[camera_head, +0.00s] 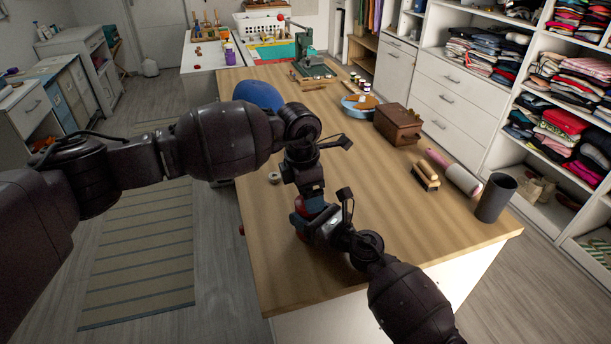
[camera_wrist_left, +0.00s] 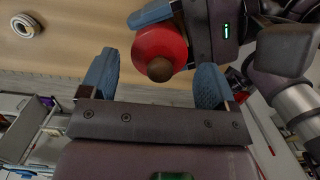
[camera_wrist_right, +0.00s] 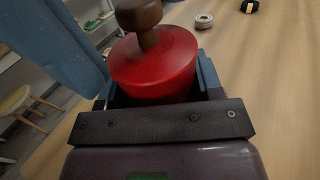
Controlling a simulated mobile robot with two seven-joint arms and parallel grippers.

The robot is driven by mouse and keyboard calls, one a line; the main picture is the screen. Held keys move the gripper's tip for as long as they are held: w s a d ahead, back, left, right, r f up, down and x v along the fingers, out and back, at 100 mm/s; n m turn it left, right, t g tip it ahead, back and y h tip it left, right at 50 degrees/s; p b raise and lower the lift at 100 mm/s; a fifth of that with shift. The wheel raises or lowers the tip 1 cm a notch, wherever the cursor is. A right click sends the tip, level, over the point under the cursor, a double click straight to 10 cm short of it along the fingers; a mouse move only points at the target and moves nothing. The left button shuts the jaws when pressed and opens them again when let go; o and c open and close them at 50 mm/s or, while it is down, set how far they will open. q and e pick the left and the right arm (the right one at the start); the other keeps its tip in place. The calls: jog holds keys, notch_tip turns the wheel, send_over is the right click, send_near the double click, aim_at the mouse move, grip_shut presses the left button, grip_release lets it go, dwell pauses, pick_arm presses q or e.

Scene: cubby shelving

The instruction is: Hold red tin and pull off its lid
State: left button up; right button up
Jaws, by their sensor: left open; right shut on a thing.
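The red tin (camera_wrist_right: 155,70) has a red lid with a brown round knob (camera_wrist_right: 138,14). My right gripper (camera_wrist_right: 162,84) is shut on the tin's body, with a finger on either side. In the left wrist view the red lid (camera_wrist_left: 152,42) and its knob (camera_wrist_left: 159,69) face the camera. My left gripper (camera_wrist_left: 156,66) is open, its blue fingers spread to either side of the knob, not touching it. In the head view both grippers meet above the near part of the table and mostly hide the tin.
A tape roll (camera_head: 274,178) lies on the wooden table (camera_head: 370,215) near the grippers. A blue rounded object (camera_head: 259,94), a brown box (camera_head: 398,124), a brush (camera_head: 426,176), a pink-and-white roller (camera_head: 455,172) and a dark cup (camera_head: 495,197) stand farther off.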

pick_arm(q)
jog(key=shift+f, duration=0.6)
jog(key=shift+c, duration=0.5)
jog(key=c, duration=0.9)
jog(key=shift+f, duration=0.1)
grip_shut()
jog(key=shift+r, duration=0.35)
jog(key=shift+a+r, duration=0.1)
jog(key=shift+r, duration=0.1)
pick_arm(e)
jog(key=shift+d, duration=0.1)
pick_arm(q)
jog(key=shift+r, duration=0.75)
